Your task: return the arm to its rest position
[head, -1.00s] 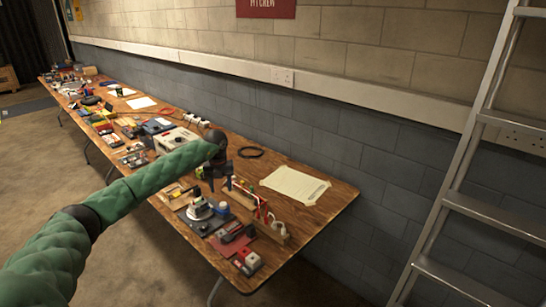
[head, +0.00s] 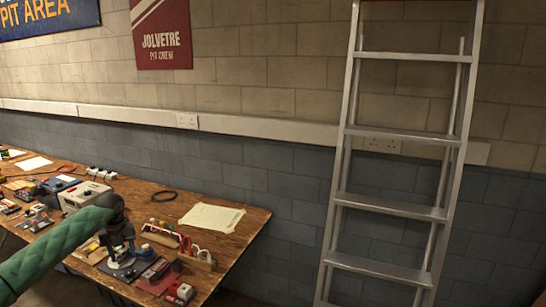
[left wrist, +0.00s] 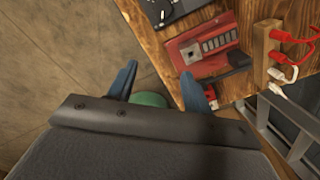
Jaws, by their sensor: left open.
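My left arm in its green sleeve (head: 55,250) comes in from the left in the head view. Its dark gripper (head: 121,243) is over the near right part of the wooden workbench (head: 248,222), with small devices behind and below it. In the left wrist view the two blue fingers (left wrist: 160,85) are apart, with nothing held between them. Below them are the floor and the bench edge. A green rounded shape (left wrist: 148,99) shows between the fingers, partly hidden by the gripper body. My right gripper is in neither view.
A red device (left wrist: 205,42) and a wooden block with red and white plugs (left wrist: 268,55) are close to the fingers. A paper sheet (head: 212,217) and black cable loop (head: 164,196) lie farther back. A metal ladder (head: 400,210) stands right of the bench.

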